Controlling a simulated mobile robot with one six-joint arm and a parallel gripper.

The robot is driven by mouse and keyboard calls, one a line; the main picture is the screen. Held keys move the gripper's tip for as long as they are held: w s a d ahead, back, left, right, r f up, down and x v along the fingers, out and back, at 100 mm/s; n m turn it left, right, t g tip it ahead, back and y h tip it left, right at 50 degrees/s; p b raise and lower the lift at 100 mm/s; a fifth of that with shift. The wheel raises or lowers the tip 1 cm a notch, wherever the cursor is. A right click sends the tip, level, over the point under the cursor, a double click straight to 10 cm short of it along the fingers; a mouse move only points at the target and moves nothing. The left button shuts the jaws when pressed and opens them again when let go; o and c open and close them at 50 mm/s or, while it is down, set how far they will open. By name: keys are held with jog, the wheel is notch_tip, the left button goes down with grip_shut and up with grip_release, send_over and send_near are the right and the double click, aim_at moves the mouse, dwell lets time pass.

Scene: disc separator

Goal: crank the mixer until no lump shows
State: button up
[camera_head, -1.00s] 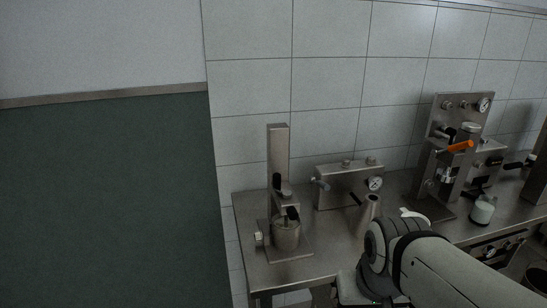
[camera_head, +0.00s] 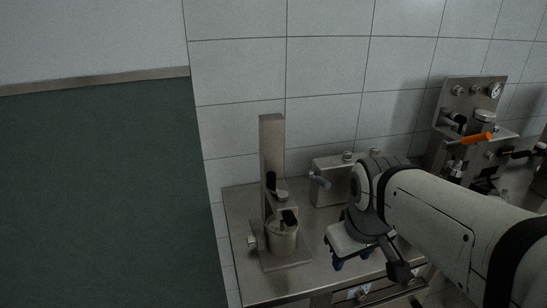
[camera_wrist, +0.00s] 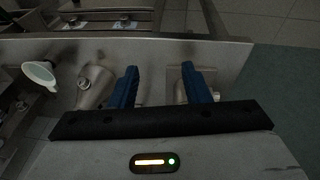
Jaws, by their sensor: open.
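The mixer stands at the left end of the steel bench. It has an upright column (camera_head: 272,150), a metal pot (camera_head: 282,240) on a base plate, and a crank with a black knob (camera_head: 290,217) above the pot. The pot's contents and any lump cannot be made out. My gripper (camera_head: 350,260) is open and empty, pointing down over the bench to the right of the mixer, apart from it. In the wrist view its blue fingers (camera_wrist: 160,84) spread wide; a metal plate and round part (camera_wrist: 174,85), probably the mixer's, shows partly behind the right finger.
A steel box (camera_head: 331,182) with a lever stands behind my gripper, partly hidden by my arm. A conical metal jug (camera_wrist: 96,86) and a white cup (camera_wrist: 40,75) show in the wrist view.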

jog(key=w+a+r+n+h+b, duration=0.1)
jog(key=w+a+r+n, duration=0.2)
jog(key=w+n, duration=0.35)
jog(key=w+a+r+n+b, duration=0.1)
jog(key=w+a+r+n, duration=0.3)
jog(key=n, duration=0.3)
notch_tip(320, 180, up, 2)
jog(key=n+t+b, duration=0.1)
jog(key=n+b, duration=0.1)
jog(key=n, duration=1.1)
send_over(271, 173)
jog(key=s+a, duration=0.1)
jog(key=s, duration=0.1)
jog(key=shift+h, duration=0.4)
jog(key=x, duration=0.7)
jog(key=shift+s, duration=0.1)
jog(key=shift+c, duration=0.5)
